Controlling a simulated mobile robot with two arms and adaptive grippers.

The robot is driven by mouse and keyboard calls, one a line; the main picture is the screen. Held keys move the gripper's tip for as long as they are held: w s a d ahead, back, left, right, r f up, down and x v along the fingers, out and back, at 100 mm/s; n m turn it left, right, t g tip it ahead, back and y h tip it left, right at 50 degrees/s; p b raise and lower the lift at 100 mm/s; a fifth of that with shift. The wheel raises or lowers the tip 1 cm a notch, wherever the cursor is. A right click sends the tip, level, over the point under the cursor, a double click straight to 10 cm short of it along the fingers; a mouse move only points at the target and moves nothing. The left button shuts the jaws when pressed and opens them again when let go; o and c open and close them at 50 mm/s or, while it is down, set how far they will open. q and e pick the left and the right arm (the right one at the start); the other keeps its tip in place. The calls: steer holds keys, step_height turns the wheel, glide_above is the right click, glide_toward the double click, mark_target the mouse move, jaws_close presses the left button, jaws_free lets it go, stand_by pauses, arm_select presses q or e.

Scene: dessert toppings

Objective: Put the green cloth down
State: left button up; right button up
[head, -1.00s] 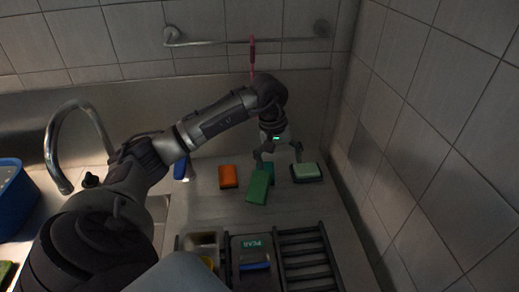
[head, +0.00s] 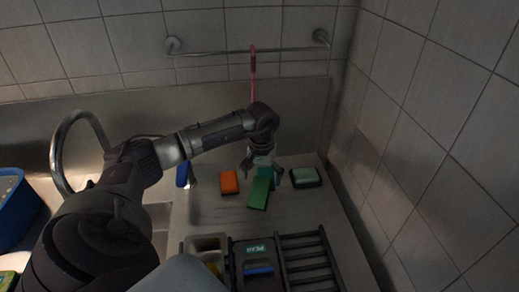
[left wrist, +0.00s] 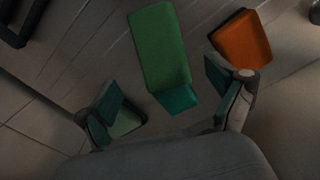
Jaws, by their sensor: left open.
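My left gripper (head: 264,168) is over the cloth's far end, open. In the left wrist view its fingers (left wrist: 168,100) stand apart on either side of the teal end, with no visible contact. My right gripper is not in view.
A black rack (head: 306,262) and a dark caddy (head: 257,282) stand in front. A pink-handled tool (head: 253,62) hangs from the wall rail. A tiled wall closes the right side.

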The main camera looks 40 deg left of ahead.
mark_target(260, 187)
arm_select(q)
steer(key=f+p, duration=0.1)
steer(key=f, duration=0.2)
steer(key=shift+s+a+f+p, duration=0.1)
steer(key=shift+s+f+p, duration=0.1)
steer(key=shift+f+p, duration=0.15)
steer(key=shift+f, duration=0.4)
steer(key=shift+c, duration=0.2)
steer(key=c, duration=1.3)
steer(key=shift+o, duration=0.2)
steer(key=shift+r, duration=0.15)
